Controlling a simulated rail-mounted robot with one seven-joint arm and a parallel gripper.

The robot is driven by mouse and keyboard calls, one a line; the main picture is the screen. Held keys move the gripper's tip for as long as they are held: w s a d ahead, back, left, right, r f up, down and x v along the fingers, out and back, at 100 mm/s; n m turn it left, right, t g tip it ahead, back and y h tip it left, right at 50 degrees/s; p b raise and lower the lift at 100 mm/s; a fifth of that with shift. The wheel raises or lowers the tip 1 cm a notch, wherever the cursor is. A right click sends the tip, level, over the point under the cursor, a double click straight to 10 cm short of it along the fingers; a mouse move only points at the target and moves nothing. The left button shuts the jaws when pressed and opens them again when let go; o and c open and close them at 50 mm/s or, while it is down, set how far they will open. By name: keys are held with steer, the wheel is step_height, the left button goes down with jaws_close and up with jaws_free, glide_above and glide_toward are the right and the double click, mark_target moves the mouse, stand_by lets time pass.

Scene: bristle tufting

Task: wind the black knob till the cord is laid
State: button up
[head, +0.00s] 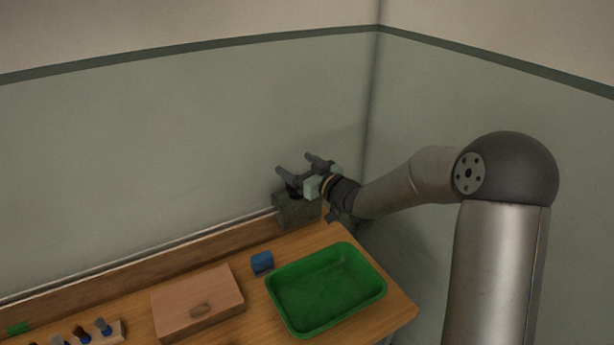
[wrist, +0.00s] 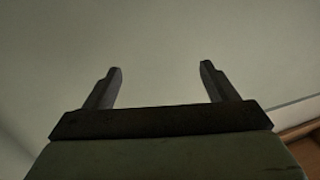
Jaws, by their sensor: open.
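My gripper (head: 295,164) is open above the back right corner of the bench, its two fingers pointing left toward the wall. In the wrist view my gripper (wrist: 160,68) shows its fingers wide apart with only plain wall between them. A dark grey-green block (head: 298,212) stands on the bench just below my gripper, partly covered by it. I cannot make out a black knob or a cord in either view; a small dark shape at the top of the block cannot be told apart from my gripper.
A green tray (head: 378,293) stands at the bench's right end. A small blue block (head: 262,262) lies beside it. Left of these is a wooden box (head: 180,292), then a rack (head: 116,333) of small handled pieces. A green piece (head: 18,327) lies far left. Walls close off the back and right.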

steer(key=s+d+r, duration=0.2)
steer(key=s+r, duration=0.1)
steer(key=s, duration=0.5)
steer(key=shift+d+r+b, duration=0.2)
steer(key=shift+r+b, duration=0.1)
steer(key=shift+b, duration=0.05)
steer(key=shift+s, duration=0.1)
